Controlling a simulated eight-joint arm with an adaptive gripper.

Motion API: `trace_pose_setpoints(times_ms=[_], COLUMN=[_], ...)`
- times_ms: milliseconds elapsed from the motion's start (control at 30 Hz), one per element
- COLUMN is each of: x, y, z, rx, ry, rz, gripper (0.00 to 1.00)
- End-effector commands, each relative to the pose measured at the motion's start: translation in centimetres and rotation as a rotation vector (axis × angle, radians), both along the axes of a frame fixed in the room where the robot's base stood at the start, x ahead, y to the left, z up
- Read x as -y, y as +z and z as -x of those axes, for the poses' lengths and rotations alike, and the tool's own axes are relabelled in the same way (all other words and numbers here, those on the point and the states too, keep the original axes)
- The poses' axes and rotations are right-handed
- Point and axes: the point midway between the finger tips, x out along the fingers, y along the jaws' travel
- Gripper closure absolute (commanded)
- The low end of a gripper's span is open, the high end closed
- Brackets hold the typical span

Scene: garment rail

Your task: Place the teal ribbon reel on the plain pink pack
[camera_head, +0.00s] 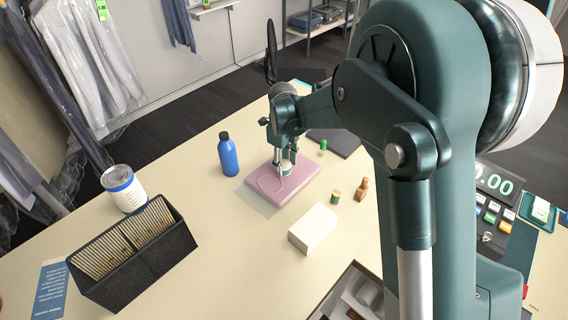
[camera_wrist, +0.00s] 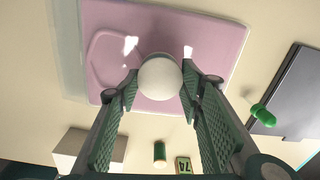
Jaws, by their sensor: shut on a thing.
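The plain pink pack (camera_head: 298,184) lies flat on the cream table; in the wrist view it fills the upper middle (camera_wrist: 215,40), with a faint outline on its surface. My gripper (camera_head: 284,160) is over the pack, pointing down. Its fingers are shut on the teal ribbon reel (camera_head: 286,169), a small round thing that shows mostly as a pale round top in the wrist view (camera_wrist: 160,77). The reel is upright, within the pack's outline and at or just above its surface; whether it touches is hidden. Little of its teal shows.
A blue bottle (camera_head: 228,157) stands left of the pack. A white box (camera_head: 313,228), a green spool (camera_head: 335,196) and a small brown bottle (camera_head: 361,189) stand nearer. A dark slab (camera_head: 335,142) lies behind. A black ribbed crate (camera_head: 180,248) and a white tub (camera_head: 127,192) are at left.

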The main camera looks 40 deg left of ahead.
Motion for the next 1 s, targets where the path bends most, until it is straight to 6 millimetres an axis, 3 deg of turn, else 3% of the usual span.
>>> trace_pose_setpoints(times_ms=[467,500,600,1000], x=[-0.01,-0.02,-0.02,-0.01], y=[-0.56,-0.55,-0.49,-0.35], z=[-0.01,-0.01,-0.01,-0.01], rx=[0.0,0.0,0.0,0.0], ry=[0.0,0.0,0.0,0.0], rz=[0.0,0.0,0.0,0.0], gripper=[0.75,0.6,0.48,0.48])
